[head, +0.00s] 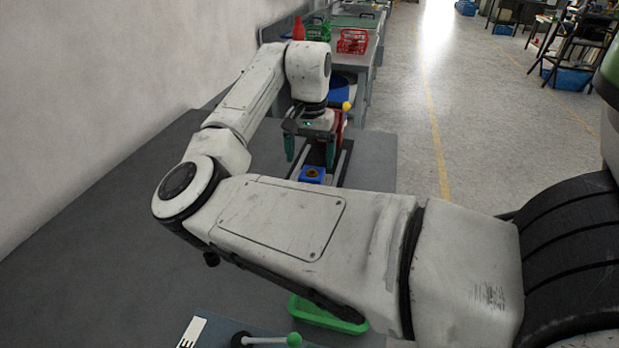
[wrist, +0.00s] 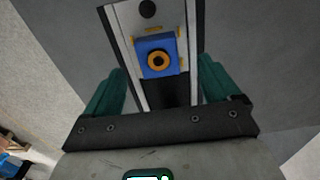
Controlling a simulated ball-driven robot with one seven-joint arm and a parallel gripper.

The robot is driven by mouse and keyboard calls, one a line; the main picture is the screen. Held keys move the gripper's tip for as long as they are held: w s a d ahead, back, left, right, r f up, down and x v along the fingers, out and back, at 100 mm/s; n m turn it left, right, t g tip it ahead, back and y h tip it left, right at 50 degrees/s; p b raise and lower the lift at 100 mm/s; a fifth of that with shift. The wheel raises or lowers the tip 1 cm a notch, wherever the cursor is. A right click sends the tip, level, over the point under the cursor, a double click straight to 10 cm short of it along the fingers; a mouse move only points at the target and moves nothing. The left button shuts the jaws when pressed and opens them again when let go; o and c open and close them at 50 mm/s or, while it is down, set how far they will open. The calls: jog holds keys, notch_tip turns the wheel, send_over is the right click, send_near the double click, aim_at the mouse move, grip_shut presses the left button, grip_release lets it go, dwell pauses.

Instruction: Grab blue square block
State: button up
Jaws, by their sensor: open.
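The blue square block (head: 312,174) sits on a dark track with light rails, below my gripper in the head view. It has a copper-coloured ring with a dark centre on top. In the wrist view the block (wrist: 143,66) lies on the track (wrist: 129,18) between and beyond my fingers. My gripper (head: 309,157) is open, its two green fingers spread apart and pointing down above the block. In the wrist view the gripper (wrist: 160,90) shows a green finger at each side, with nothing between them touching. My own arm hides part of the table.
A green tray (head: 328,316) lies on the near side, partly behind my arm. A lever with a green knob (head: 294,340) is at the bottom edge. A red part and a yellow ball (head: 346,106) stand just behind my gripper. The grey table (head: 100,215) is clear at left.

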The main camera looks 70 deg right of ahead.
aim_at(312, 173)
jog(key=shift+s+d+f, duration=0.1)
jog(key=shift+d+f, duration=0.05)
jog(key=shift+f, duration=1.3)
jog(key=shift+s+d+f, duration=0.1)
jog(key=shift+f, duration=1.3)
jog(key=c, duration=1.3)
